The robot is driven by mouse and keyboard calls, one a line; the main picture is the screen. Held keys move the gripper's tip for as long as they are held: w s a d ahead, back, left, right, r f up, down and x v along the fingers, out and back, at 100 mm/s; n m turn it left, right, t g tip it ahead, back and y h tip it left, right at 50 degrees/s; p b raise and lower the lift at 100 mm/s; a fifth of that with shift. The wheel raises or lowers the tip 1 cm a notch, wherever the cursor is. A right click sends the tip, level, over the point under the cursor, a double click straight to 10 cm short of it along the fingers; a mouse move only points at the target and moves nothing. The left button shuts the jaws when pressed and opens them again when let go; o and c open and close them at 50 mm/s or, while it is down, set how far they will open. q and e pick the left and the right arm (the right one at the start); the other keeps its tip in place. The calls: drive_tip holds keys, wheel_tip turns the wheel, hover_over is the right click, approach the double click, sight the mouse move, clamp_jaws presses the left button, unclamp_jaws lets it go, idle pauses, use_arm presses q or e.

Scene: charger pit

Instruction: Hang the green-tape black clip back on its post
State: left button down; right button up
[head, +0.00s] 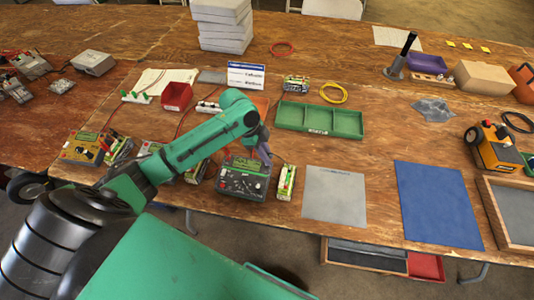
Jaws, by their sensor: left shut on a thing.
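My left gripper (263,150) is just above the back right part of a dark charger box (243,184) with a green top strip and a dark front panel. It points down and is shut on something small. My own forearm and wrist hide most of the jaws, so I cannot make out what is held. I cannot pick out the green-tape black clip or its post. An orange charger box (80,149) stands further left, with small dark and red parts on it. Another charger lies mostly behind my left forearm. My right gripper is not in view.
A battery pack (286,182) stands close right of the dark charger. A grey mat (335,195) and a blue mat (437,205) lie bare further right. A green tray (320,119), a red bin (176,96) and a white sign card (246,77) stand behind.

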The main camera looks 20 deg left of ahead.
use_arm(q)
drive_tip(key=shift+f+p, duration=0.15)
drive_tip(key=shift+p, duration=0.2)
idle(0.8)
idle(0.5)
drive_tip(key=c, duration=0.7)
unclamp_jaws()
drive_tip(key=shift+c, duration=0.2)
drive_tip(key=shift+o, duration=1.1)
